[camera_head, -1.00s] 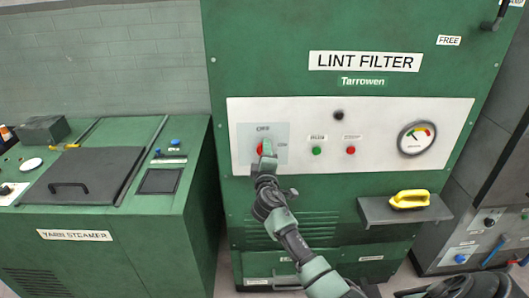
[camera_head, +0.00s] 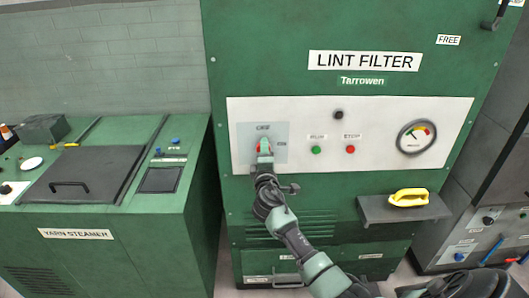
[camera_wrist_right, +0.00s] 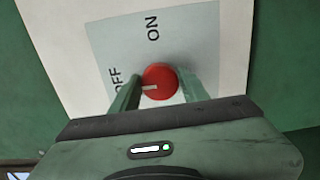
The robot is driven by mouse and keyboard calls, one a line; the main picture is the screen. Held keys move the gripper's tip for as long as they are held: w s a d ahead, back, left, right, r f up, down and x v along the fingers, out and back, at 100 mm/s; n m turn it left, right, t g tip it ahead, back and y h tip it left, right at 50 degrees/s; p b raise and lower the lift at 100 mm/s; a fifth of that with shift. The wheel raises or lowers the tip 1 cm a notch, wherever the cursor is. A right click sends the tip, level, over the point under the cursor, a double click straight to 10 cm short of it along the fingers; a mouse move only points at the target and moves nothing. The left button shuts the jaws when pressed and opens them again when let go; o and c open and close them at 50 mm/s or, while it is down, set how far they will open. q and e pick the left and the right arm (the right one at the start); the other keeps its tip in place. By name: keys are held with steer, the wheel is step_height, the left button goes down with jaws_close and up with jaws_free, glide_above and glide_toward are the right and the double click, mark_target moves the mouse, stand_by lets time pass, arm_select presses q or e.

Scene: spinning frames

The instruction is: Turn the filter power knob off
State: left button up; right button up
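The filter's red power knob (camera_head: 263,149) sits on a light grey plate on the white panel of the green lint filter cabinet (camera_head: 300,85). My right gripper (camera_head: 264,154) is at the knob and hides part of it in the head view. In the right wrist view, its two fingers (camera_wrist_right: 160,86) lie on either side of the red knob (camera_wrist_right: 160,77), close against it. The knob's white mark points left in that view, towards the OFF label (camera_wrist_right: 117,82). The ON label (camera_wrist_right: 152,28) is off to the upper side. My left gripper is not in view.
A green button (camera_head: 316,150), a red button (camera_head: 351,149) and a gauge (camera_head: 416,137) are right of the knob. A yarn steamer (camera_head: 70,250) stands at the left.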

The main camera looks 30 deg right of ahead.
steer(key=o, duration=0.3)
steer(key=shift+s+a, duration=0.1)
steer(key=b+v, duration=0.1)
steer(key=v, duration=0.6)
steer(key=shift+s, duration=0.25)
steer(key=shift+a, duration=0.15)
